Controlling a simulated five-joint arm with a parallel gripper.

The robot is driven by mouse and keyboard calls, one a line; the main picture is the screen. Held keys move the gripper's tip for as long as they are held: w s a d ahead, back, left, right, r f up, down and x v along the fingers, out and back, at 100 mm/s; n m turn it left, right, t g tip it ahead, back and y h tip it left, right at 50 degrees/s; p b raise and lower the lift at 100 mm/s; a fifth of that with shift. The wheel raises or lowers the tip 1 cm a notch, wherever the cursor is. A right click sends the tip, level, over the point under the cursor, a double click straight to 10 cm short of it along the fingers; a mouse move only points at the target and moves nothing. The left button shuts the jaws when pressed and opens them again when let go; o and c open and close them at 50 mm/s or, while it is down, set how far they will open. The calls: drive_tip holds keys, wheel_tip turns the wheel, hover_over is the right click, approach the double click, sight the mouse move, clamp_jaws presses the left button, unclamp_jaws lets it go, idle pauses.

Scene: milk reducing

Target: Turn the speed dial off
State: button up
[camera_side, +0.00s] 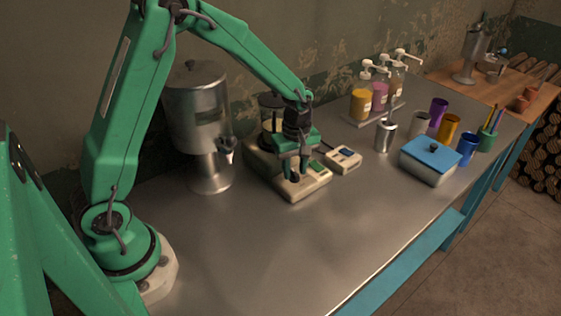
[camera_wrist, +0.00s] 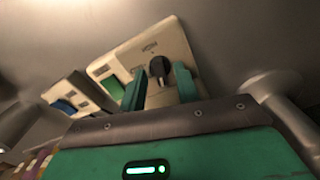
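The speed dial (camera_wrist: 159,67) is a dark round knob on the front panel of a cream-coloured machine (camera_wrist: 120,62), beside a green display. In the side view the machine (camera_side: 312,190) stands on the metal table, and the dial (camera_side: 294,177) shows as a dark spot between my fingers. My gripper (camera_side: 293,174) points down over the panel. In the wrist view, its two green fingers (camera_wrist: 159,72) are apart, one on each side of the dial. Whether they touch it, and the dial's exact setting, I cannot tell.
A small cream device (camera_side: 343,160) sits just right of the machine. A steel dispenser (camera_side: 197,110) stands to its left. A blue-lidded box (camera_side: 430,162), cups and pump bottles (camera_side: 378,93) stand further right. The front of the metal table (camera_side: 250,245) is clear.

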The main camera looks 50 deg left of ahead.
drive_tip(key=shift+f, duration=0.1)
clamp_jaws()
drive_tip(key=shift+n, duration=1.5)
unclamp_jaws()
